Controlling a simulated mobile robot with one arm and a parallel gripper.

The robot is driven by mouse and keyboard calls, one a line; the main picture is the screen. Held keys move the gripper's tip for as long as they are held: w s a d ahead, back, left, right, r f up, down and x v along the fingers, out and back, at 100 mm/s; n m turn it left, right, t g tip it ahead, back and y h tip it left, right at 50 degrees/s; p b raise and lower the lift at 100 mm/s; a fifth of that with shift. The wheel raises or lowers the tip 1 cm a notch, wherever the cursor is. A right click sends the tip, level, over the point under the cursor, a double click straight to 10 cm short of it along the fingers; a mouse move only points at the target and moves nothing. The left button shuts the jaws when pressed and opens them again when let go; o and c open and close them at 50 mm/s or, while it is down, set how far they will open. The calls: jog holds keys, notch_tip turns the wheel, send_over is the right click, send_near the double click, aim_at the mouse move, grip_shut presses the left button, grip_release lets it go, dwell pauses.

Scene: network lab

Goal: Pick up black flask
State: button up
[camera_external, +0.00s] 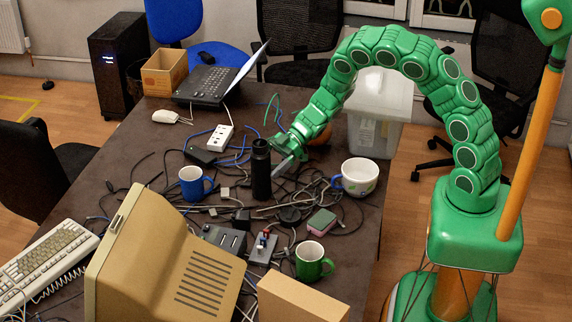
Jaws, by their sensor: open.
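The black flask (261,176) stands upright on the dark table (138,138), near the middle of the picture. My gripper (284,160) is at the flask's upper right side, reaching in from the right. Its jaws are open. A grey finger lies very close to the flask; I cannot tell whether it touches. The far finger is partly hidden, and I cannot tell whether the flask is between the jaws.
A beige monitor (165,262) stands in front. A clear bin (379,120) is behind.

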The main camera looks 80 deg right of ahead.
aim_at(254, 169)
jog(key=shift+x, duration=1.75)
jog(key=c, duration=1.5)
jog(key=shift+r, duration=0.25)
jog(key=shift+r, duration=1.4)
jog(key=shift+s+r, duration=0.45)
jog(key=s+r, duration=0.8)
jog(key=s, duration=0.4)
jog(key=shift+s+r, duration=0.3)
jog(key=shift+s, duration=0.05)
